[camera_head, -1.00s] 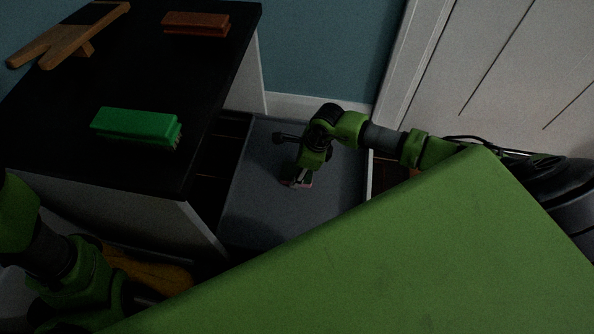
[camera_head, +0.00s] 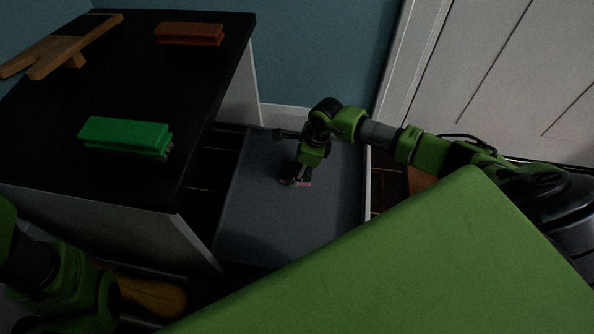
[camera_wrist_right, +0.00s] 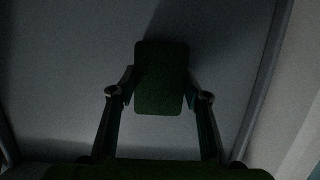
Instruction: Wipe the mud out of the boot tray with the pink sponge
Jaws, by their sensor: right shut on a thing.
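The boot tray (camera_head: 262,200) is a grey, shallow, flat-bottomed tray on the floor beside the dark-topped bench. My right gripper (camera_head: 297,178) reaches down over the tray's middle, shut on the pink sponge (camera_head: 303,183). Only a small pink edge of the sponge shows in the head view. In the right wrist view, a dark green pad (camera_wrist_right: 161,80), apparently the sponge's other face, sits between the two fingers. I cannot tell whether the sponge touches the tray floor. No distinct mud shows; the tray's near part is in shadow. My left gripper is out of sight.
A green brush (camera_head: 125,137), a reddish-brown brush (camera_head: 189,34) and a wooden boot jack (camera_head: 72,45) lie on the bench top (camera_head: 150,85). A yellow-orange object (camera_head: 155,297) is low at the left. A panelled door (camera_head: 500,70) stands behind the tray.

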